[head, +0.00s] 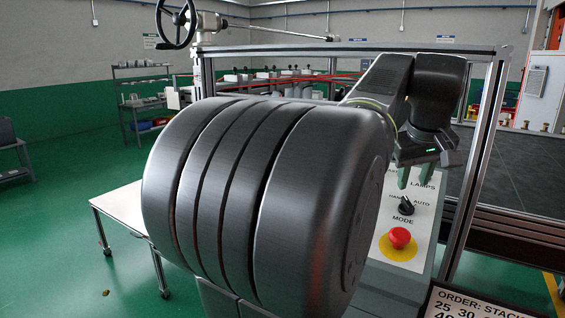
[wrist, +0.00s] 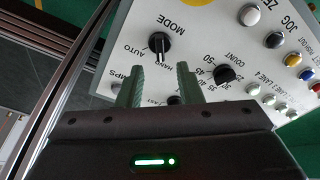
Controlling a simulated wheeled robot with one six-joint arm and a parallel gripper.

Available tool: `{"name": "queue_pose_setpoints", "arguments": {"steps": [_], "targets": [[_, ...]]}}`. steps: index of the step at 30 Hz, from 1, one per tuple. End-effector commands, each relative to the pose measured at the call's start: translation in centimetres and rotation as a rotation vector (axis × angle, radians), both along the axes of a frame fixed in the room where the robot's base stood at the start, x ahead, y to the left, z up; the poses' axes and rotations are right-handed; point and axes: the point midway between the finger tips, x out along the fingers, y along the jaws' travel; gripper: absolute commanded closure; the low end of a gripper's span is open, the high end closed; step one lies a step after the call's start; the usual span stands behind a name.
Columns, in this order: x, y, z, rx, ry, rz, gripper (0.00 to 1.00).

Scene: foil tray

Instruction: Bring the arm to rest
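My gripper (head: 415,175) hangs at the right of the head view, in front of the control panel near the mode knob. In the wrist view its two green fingers (wrist: 158,84) stand apart with a gap between them and nothing held. The black mode knob (head: 406,206) shows just below the gripper, and in the wrist view the same knob (wrist: 159,45) lies past the fingertips. I cannot tell how far the fingertips are from the panel. My own large dark arm links fill the middle of the head view and hide much behind them.
The control panel (head: 424,212) carries a red mushroom button (head: 399,238). In the wrist view it has a count knob (wrist: 226,73) and several coloured buttons. A metal frame post (head: 478,165) stands right of the gripper. A white table (head: 122,208) stands at left; the green floor there is open.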

Motion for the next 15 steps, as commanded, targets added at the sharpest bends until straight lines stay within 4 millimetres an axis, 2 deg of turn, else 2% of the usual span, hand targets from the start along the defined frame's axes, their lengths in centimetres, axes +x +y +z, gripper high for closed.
{"name": "queue_pose_setpoints", "arguments": {"steps": [10, 15], "targets": [[2.7, -0.9, -6.5, 0.003, 0.005, -0.001, 0.67], [2.6, -0.9, -6.4, 0.031, -0.02, -0.123, 0.67]]}}
